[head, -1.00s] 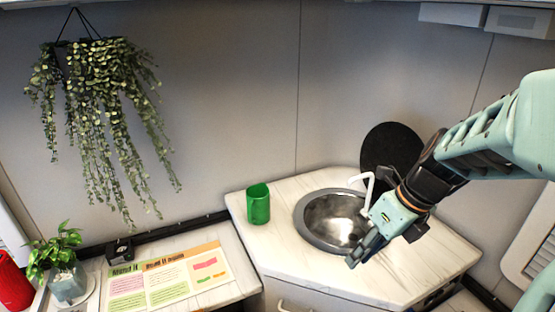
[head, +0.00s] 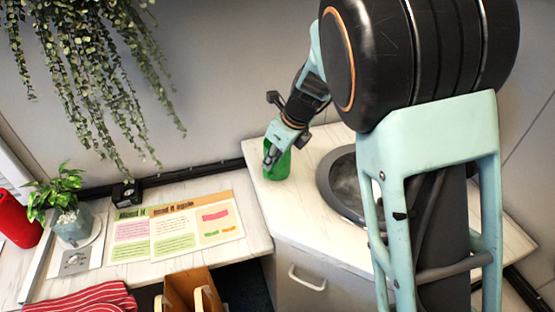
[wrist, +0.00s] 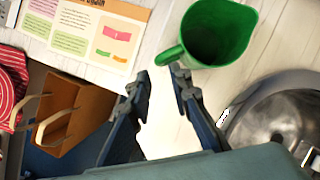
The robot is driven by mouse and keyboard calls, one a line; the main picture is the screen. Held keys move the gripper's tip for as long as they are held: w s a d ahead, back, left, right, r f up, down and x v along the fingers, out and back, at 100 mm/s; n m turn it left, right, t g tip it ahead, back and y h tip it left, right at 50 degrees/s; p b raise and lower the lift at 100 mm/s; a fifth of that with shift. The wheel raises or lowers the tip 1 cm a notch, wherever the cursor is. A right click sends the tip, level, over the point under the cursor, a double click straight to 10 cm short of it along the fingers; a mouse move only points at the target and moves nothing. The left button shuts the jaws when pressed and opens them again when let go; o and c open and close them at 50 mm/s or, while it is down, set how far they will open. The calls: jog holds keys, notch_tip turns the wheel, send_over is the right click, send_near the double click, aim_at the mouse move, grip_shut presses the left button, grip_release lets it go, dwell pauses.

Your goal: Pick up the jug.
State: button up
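The green jug (head: 278,168) stands upright on the corner counter, left of the sink. In the wrist view the jug (wrist: 222,28) shows from above at the top, with its open mouth visible and its handle (wrist: 170,55) pointing down-left. My gripper (wrist: 159,78) is open and empty, with its two fingers spread just below the handle. The handle end lies near the right fingertip; I cannot tell whether they touch. In the head view my gripper (head: 271,152) is in front of the jug's upper part and hides some of it.
The round metal sink (head: 340,188) is right of the jug, partly behind my arm. An open booklet (head: 178,232) lies on the lower left worktop, beside a potted plant (head: 72,222). A brown bag (head: 190,290) stands below in front.

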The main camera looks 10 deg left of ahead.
aim_at(267, 176)
jog(key=shift+x, duration=3.4)
grip_shut()
